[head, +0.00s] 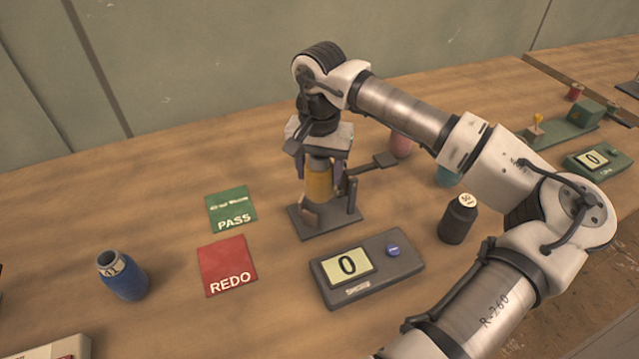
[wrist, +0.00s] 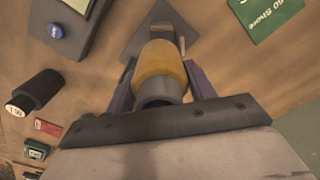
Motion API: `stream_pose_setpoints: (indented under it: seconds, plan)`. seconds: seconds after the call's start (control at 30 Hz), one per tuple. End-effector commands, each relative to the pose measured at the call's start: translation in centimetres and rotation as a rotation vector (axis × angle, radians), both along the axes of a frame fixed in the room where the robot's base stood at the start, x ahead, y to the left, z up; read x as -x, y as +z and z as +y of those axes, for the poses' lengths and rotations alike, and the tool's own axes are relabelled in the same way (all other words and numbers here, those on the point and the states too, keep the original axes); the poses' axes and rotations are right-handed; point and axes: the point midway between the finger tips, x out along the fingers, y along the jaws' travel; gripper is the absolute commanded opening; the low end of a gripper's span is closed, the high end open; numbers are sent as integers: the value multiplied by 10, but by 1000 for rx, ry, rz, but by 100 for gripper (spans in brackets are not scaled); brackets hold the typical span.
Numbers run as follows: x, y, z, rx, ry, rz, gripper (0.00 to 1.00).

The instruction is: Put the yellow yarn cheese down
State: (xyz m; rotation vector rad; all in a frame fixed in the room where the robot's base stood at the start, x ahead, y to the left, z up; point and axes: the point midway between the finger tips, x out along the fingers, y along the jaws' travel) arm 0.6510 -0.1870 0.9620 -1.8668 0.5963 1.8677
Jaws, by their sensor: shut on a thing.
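The yellow yarn cheese (head: 319,185) is upright between the fingers of my gripper (head: 318,170), over a dark grey stand (head: 325,222) with posts. In the wrist view the yellow yarn cheese (wrist: 160,68) shows its yellow side and a grey end nearest the camera. My gripper (wrist: 160,85) is shut on it, one purple-grey finger on each side. I cannot tell whether its lower end touches the stand's plate.
A grey display box (head: 367,268) reading 0 stands in front of the stand. A green PASS card (head: 231,209) and red REDO card (head: 227,265) lie left. A blue yarn cheese (head: 122,277) is far left; a black weight (head: 458,219) stands right. Bare table lies behind the cards.

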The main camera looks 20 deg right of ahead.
Motion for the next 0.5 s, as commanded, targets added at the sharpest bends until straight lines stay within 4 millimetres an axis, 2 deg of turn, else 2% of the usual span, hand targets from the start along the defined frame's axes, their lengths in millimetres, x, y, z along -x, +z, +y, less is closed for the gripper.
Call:
stream_pose_setpoints:
  seconds: [0.23,0.5]
  plan:
    - [0,-18,0,-1,-1,0,25]
    - [0,-52,0,0,-2,0,25]
